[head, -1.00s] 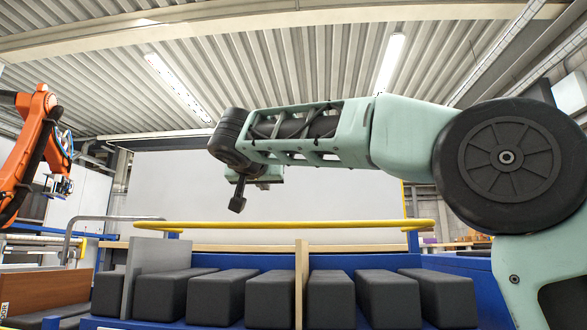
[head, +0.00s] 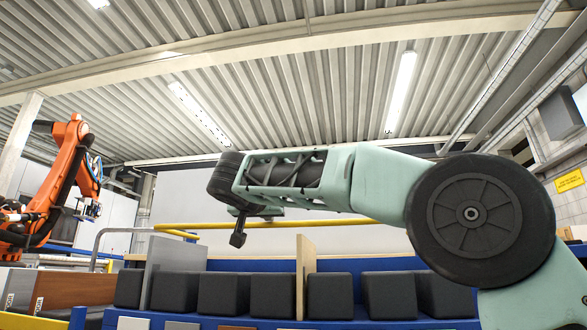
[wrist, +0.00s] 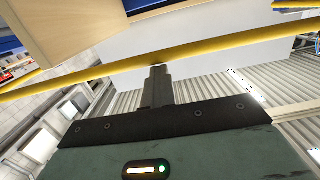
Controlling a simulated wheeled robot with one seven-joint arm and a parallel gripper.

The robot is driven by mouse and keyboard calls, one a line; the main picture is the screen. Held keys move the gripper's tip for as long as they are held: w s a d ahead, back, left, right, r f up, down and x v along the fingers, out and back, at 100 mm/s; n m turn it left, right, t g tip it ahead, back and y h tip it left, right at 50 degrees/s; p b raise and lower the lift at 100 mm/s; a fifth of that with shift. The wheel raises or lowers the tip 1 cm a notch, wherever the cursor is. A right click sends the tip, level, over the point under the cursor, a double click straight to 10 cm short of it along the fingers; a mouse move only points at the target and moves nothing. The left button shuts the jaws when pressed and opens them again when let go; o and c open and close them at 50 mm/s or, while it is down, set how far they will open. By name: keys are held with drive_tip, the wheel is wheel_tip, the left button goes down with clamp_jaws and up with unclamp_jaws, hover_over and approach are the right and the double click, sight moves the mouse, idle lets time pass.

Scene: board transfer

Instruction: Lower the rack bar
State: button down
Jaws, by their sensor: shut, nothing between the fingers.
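The yellow rack bar (head: 300,224) runs level across the rack, above its row of dark blocks; its right part passes behind my arm. In the wrist view the bar (wrist: 90,77) crosses the picture slantwise just beyond my fingertips. My gripper (head: 238,240) points down with its fingers shut and empty, and overlaps the bar's line in the head view. In the wrist view the fingertips (wrist: 157,68) meet the bar's lower edge; I cannot tell whether they touch it.
The blue rack holds several dark blocks (head: 223,293) and a thin wooden divider (head: 306,275). A grey panel (head: 175,262) stands at its left. An orange robot arm (head: 72,175) is at the far left. A pale board (head: 325,182) rises behind the bar.

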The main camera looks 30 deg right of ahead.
drive_tip(key=f, duration=0.2)
drive_tip(key=shift+w+a+f+g, duration=0.2)
drive_tip(key=shift+f+g, duration=0.1)
drive_tip(key=shift+f, duration=0.05)
drive_tip(key=d+r+p+v, duration=0.1)
drive_tip(key=p+v, duration=0.4)
drive_tip(key=v, duration=1.2)
drive_tip(key=shift+s+a+r, duration=0.25)
drive_tip(key=shift+s+r, duration=0.2)
drive_tip(key=shift+s, duration=0.1)
drive_tip(key=shift+t, duration=0.4)
drive_tip(key=s+a+f+n+g+y+p, duration=0.1)
drive_tip(key=s+f+n+g+y+p, duration=0.3)
drive_tip(key=f, duration=0.5)
drive_tip(key=s+a+f+n+g+y+p, duration=0.2)
drive_tip(key=f+n+g+p, duration=0.1)
drive_tip(key=f+n+p, duration=0.5)
drive_tip(key=s+d+f+n+g+y+p, duration=0.1)
drive_tip(key=s+f+g+y+p, duration=0.2)
drive_tip(key=s, duration=0.4)
drive_tip(key=s+d+f+n+g+p, duration=0.1)
drive_tip(key=s+f+g+p, duration=0.1)
drive_tip(key=s+f, duration=0.4)
drive_tip(key=s+f+n+g+y+p, duration=0.1)
drive_tip(key=s+f+g+y+p, duration=0.15)
drive_tip(key=s, duration=0.45)
wheel_tip(320, 180, up, 37)
drive_tip(key=p, duration=3.7)
drive_tip(key=shift+r+t+h, duration=0.15)
drive_tip(key=shift+t+h, duration=0.2)
